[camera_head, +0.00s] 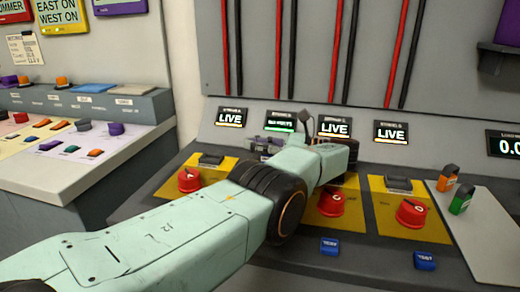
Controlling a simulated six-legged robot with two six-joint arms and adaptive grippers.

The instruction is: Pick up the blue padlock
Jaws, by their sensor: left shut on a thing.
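My pale green left arm reaches in from the lower left across the sloped console. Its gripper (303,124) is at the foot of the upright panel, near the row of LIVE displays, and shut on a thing. My own wrist and fingers cover most of that thing, and I cannot make out its shape or colour. I cannot clearly see a blue padlock anywhere. An orange padlock-like block (448,178) and a green one (462,200) stand at the right on a pale grey plate (485,228). My right gripper is not in view.
Red knobs on yellow plates (382,216) line the console, with blue TEST blocks (425,260) along its front. Red and black cables (397,55) run down the panel behind. A second console (60,140) with coloured switches stands at the left.

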